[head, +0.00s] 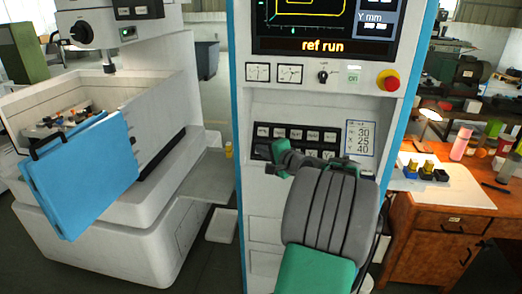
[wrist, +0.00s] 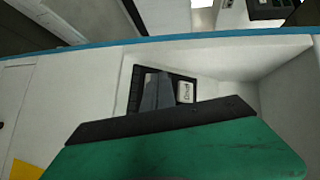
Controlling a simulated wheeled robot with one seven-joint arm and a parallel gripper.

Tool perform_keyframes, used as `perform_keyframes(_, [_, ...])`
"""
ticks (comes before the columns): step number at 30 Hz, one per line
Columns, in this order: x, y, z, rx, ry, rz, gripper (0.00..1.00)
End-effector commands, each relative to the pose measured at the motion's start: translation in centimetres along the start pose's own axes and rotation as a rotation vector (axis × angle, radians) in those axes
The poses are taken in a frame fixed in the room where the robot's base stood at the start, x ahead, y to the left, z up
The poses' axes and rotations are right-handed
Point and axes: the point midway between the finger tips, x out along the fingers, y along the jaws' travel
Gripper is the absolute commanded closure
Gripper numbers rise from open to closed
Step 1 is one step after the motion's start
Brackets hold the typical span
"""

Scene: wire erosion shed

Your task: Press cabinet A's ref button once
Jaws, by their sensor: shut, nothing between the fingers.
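A tall white cabinet with blue edges (head: 240,205) stands in the middle of the head view. Its screen (head: 325,25) reads "ref run" in orange. Below is a recessed panel with a black row of buttons (head: 312,135); their labels are too small to read, so I cannot tell which is ref. My gripper (head: 274,168) is shut and empty at the left part of this panel, hiding some lower buttons. In the wrist view its fingers (wrist: 158,92) reach over the black button block, beside a white key (wrist: 185,92). Whether they touch a button cannot be told.
A red emergency knob (head: 388,81) and a rotary switch (head: 322,76) sit above the panel. A number card (head: 359,138) is to its right. A white machine with an open blue door (head: 80,180) stands left. A wooden desk (head: 440,225) stands right.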

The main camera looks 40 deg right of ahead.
Motion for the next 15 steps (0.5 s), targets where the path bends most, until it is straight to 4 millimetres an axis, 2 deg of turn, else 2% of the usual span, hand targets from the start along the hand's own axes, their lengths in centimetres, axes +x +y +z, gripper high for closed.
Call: perform_keyframes(15, [-0.91,-0.76,0.61,-0.001,0.0,-0.001,1.0])
